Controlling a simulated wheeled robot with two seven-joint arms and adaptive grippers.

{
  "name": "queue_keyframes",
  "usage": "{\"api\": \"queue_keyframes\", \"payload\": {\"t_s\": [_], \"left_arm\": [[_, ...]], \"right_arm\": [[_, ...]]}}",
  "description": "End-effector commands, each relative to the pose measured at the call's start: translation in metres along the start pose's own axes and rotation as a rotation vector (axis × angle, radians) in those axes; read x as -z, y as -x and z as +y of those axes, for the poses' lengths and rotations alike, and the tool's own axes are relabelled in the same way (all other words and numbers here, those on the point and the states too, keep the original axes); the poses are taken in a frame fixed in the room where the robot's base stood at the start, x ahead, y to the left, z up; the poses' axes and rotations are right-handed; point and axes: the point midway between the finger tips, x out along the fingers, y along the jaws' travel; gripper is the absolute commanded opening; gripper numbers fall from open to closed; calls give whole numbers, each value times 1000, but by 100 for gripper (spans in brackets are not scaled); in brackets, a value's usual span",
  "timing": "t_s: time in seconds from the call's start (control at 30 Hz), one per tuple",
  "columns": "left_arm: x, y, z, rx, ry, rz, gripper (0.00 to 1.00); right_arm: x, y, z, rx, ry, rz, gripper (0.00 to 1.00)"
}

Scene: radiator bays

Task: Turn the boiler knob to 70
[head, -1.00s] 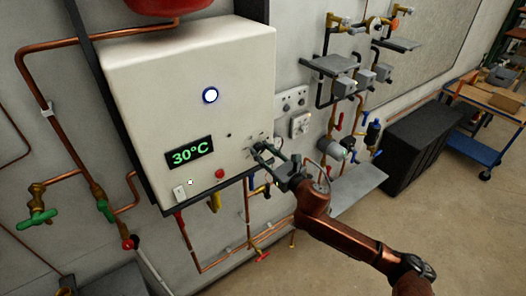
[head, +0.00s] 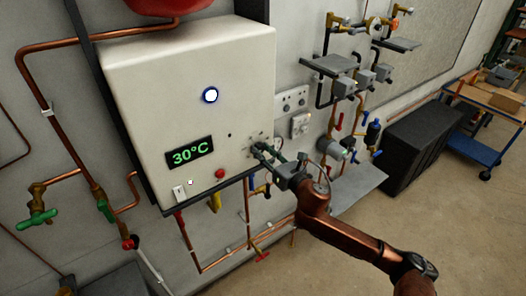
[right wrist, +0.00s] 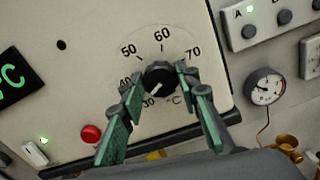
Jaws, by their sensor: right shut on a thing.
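The white boiler (head: 190,90) hangs on the wall at the left of the head view. Its display (head: 189,152) reads 30°C in green. The black boiler knob (right wrist: 160,79) sits in a printed dial with 30, 40, 50, 60 and 70 around it. The knob's white pointer line points to the lower left, near 30. My right gripper (head: 262,150) is at the boiler's lower right front. In the right wrist view its green-padded fingers (right wrist: 158,88) stand on both sides of the knob, shut on it. My left gripper is in neither view.
A red button (right wrist: 90,134) and a white switch (right wrist: 35,152) are left of the knob. A round gauge (right wrist: 264,87) and a panel with several round knobs (right wrist: 270,20) are on the right. Copper pipes (head: 215,267) run below the boiler. A black chest (head: 425,143) stands at right.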

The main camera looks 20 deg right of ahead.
Motion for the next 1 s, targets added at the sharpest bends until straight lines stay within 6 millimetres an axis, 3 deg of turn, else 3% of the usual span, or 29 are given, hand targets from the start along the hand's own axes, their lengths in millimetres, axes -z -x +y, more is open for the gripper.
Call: {"api": "queue_keyframes", "payload": {"t_s": [1.0], "left_arm": [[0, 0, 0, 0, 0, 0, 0]], "right_arm": [[1, 0, -3, 2, -966, -4, 6]]}}
